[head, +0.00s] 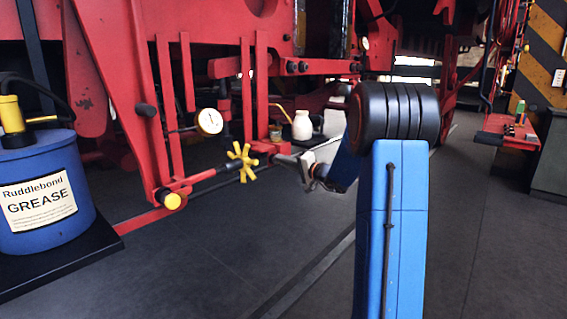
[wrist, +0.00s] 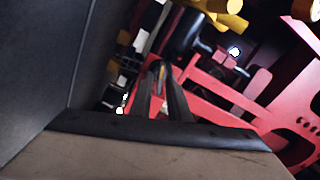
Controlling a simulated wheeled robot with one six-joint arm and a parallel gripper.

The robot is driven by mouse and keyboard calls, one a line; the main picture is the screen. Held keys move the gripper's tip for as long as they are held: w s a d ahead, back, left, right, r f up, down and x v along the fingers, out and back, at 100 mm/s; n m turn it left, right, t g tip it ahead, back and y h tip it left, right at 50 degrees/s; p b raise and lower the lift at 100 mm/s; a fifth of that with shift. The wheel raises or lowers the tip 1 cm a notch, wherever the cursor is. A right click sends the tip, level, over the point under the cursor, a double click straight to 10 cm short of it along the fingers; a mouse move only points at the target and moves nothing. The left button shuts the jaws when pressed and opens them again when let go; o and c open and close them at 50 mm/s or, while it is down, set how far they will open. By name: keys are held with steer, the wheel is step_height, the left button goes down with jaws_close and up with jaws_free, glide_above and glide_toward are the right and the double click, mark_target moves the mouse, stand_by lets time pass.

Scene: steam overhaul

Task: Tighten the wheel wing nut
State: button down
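The yellow wing nut (head: 241,162), star-shaped with several arms, sits on a grey rod at the red frame in the head view. My gripper (head: 277,158) is just right of it, pointing at it from the side. Whether its tips touch the nut cannot be told. In the wrist view my two dark fingers (wrist: 160,72) run close together towards the tips; any gap between the tips is unclear. Yellow parts (wrist: 222,8) show at the top of the wrist view, above the fingertips; they may be the nut's arms.
A red frame bar with a yellow end cap (head: 172,201) is left of the nut. A white-faced gauge (head: 209,121) hangs above left. A cream bottle (head: 302,126) stands behind. A blue grease drum (head: 42,190) stands at far left. The floor in front is clear.

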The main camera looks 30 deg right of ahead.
steer(key=shift+m, duration=0.3)
steer(key=m, duration=2)
steer(key=shift+s+a+f, duration=0.1)
steer(key=shift+a+f, duration=0.05)
steer(key=shift+f, duration=0.25)
steer(key=shift+r, duration=0.15)
stand_by(0.7)
steer(key=c, duration=1.9)
jaws_free()
steer(key=v, duration=1.7)
steer(key=shift+s, duration=0.15)
